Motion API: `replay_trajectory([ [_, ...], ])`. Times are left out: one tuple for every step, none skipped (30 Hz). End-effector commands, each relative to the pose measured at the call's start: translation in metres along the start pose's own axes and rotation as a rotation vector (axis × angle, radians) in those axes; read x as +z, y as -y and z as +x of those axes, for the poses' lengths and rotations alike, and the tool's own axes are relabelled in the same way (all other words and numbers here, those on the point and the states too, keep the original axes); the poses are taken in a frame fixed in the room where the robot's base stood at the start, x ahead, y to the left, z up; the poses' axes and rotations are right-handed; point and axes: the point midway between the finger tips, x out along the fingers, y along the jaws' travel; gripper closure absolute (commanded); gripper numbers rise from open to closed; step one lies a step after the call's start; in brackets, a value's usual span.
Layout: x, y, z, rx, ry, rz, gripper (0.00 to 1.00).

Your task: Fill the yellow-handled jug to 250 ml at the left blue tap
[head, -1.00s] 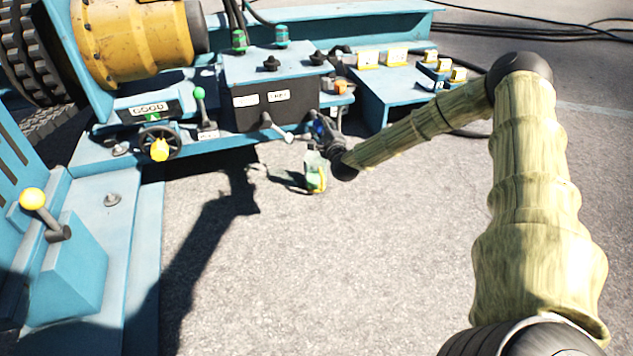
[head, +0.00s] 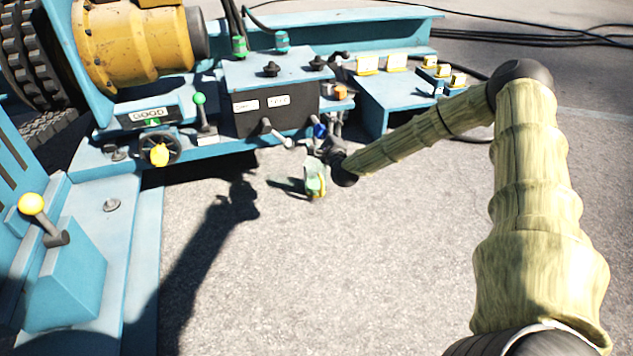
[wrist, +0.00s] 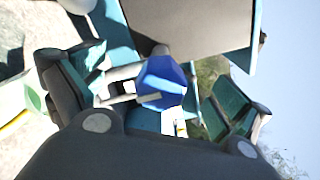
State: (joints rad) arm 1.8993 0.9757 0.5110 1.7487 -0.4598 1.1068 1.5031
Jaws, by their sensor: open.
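The blue tap (head: 320,130) is at the lower right of the dark panel, and its blue handle (wrist: 163,82) fills the middle of the wrist view. My gripper (wrist: 152,90) is open, with one dark finger on each side of the handle. I cannot tell whether either finger touches it. In the head view my gripper (head: 324,148) is small and partly merges with the tap. The jug (head: 315,178), pale with a yellow and green part, is just below my gripper. Part of it shows at the left edge of the wrist view (wrist: 14,104). Its fill level cannot be read.
A blue machine frame (head: 210,147) with a dark labelled panel (head: 285,106) stands behind the tap. A grey lever (head: 276,133) juts out just left of it. A blue bench (head: 385,95) with several yellow-marked blocks is at right.

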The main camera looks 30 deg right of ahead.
Motion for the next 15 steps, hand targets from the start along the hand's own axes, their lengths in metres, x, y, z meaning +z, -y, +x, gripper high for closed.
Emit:
replay_trajectory([
  [0.000, 0.000, -0.001, 0.000, 0.000, 0.000, 0.00],
  [0.000, 0.001, -0.002, 0.000, 0.000, 0.000, 0.00],
  [0.000, 0.001, -0.004, 0.000, 0.000, 0.000, 0.00],
  [0.000, 0.001, -0.006, 0.000, 0.000, 0.000, 0.00],
  [0.000, 0.001, -0.008, 0.001, 0.000, 0.000, 0.00],
  [0.001, 0.001, -0.010, 0.001, 0.000, 0.000, 0.00],
  [0.001, 0.001, -0.012, 0.001, 0.001, 0.000, 0.00],
  [0.001, 0.000, -0.014, 0.002, 0.001, 0.000, 0.00],
  [0.001, 0.001, -0.017, 0.001, 0.001, 0.000, 0.00],
  [0.001, 0.001, -0.018, 0.001, 0.000, 0.000, 0.00],
  [0.001, 0.001, -0.020, 0.000, 0.000, 0.000, 0.00],
  [0.000, 0.001, -0.022, 0.000, 0.000, 0.000, 0.00],
  [0.000, 0.001, -0.024, 0.000, 0.000, 0.001, 0.00],
  [0.000, 0.001, -0.026, 0.000, 0.000, 0.001, 0.00],
  [0.000, 0.001, -0.029, 0.001, -0.001, 0.001, 0.00],
])
